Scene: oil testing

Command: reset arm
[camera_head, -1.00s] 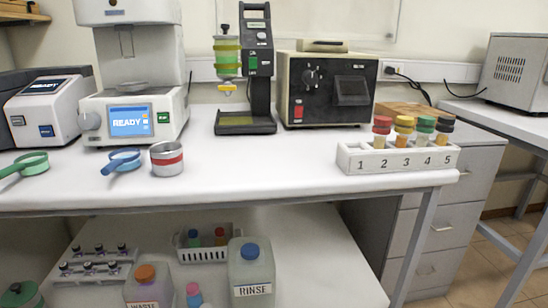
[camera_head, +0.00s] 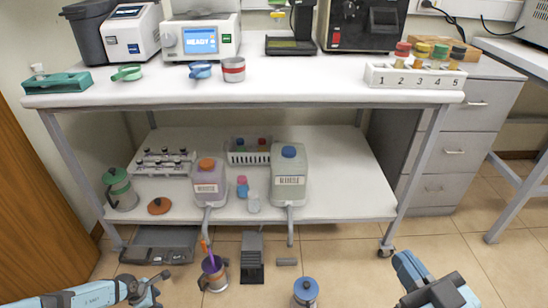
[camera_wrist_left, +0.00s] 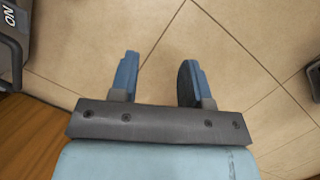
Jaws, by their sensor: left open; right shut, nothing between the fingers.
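My left gripper (camera_head: 158,290) is at the lower left of the head view, low in front of the bench. In the left wrist view its two blue fingers (camera_wrist_left: 158,75) are spread apart with only floor tiles between them. My right gripper (camera_head: 406,266) is at the lower right of the head view, in front of the bench's right leg. Its blue fingers are together with nothing seen between them. Both grippers are clear of the bench.
The white bench (camera_head: 300,92) carries instruments and a numbered vial rack (camera_head: 415,78). Its lower shelf (camera_head: 340,190) holds jugs and bottles. On the floor stand a purple-handled container (camera_head: 213,272), a grey pedal-like object (camera_head: 252,262) and a blue-lidded can (camera_head: 305,291).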

